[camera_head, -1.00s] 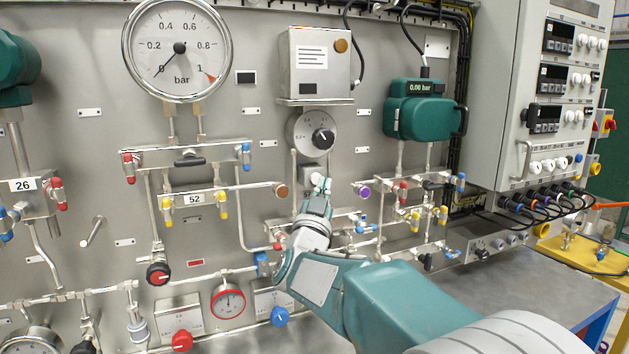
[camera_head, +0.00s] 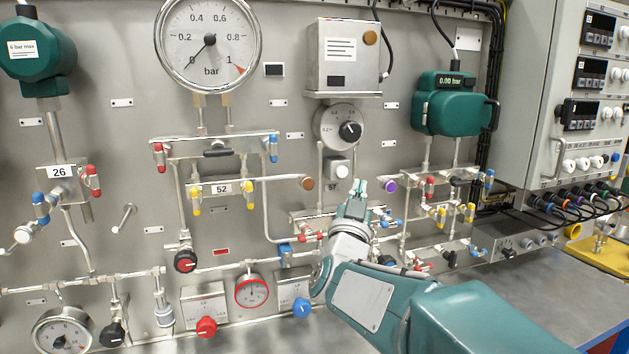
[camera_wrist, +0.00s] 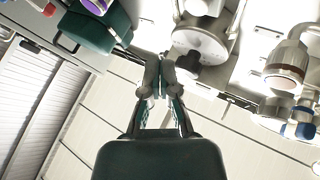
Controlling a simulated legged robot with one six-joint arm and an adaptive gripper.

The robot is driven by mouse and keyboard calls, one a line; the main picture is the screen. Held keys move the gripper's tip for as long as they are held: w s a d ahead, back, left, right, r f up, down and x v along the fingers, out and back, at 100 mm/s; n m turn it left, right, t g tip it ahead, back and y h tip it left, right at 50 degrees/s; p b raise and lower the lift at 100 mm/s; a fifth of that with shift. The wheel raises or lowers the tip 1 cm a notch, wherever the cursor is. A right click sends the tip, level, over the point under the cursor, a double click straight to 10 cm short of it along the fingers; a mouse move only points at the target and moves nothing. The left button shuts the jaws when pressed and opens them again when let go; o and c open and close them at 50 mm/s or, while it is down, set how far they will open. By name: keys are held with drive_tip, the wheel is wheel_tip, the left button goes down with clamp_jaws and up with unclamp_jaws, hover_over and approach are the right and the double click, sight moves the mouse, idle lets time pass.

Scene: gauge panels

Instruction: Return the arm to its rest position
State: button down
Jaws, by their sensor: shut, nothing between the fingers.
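My gripper (camera_head: 358,190) is at the end of my raised teal and white arm, in front of the panel's middle. It is shut and empty. In the head view it overlaps the piping beneath a small dial with a black knob (camera_head: 349,131). In the wrist view the gripper's closed fingers (camera_wrist: 159,80) point up toward the panel fittings, with a round grey fitting (camera_wrist: 200,42) just beyond them. I cannot tell the exact gap between the fingertips and the panel.
The panel holds a large bar gauge (camera_head: 209,42), a teal pressure transmitter (camera_head: 450,104), a red knob (camera_head: 206,327) and a blue knob (camera_head: 301,307). A control cabinet (camera_head: 542,84) juts out at the right.

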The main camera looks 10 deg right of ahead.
drive_tip(key=s+f+n+g+y, duration=0.3)
drive_tip(key=s+f+g, duration=0.5)
drive_tip(key=s+f, duration=0.3)
drive_tip(key=s+f+n+g+y, duration=0.4)
drive_tip(key=s+f, duration=0.7)
drive_tip(key=s, duration=0.8)
drive_tip(key=g+y, duration=0.2)
drive_tip(key=g, duration=0.1)
drive_tip(key=shift+s+a+f+g, duration=0.15)
drive_tip(key=shift+s+a+g, duration=0.15)
drive_tip(key=shift+g, duration=0.1)
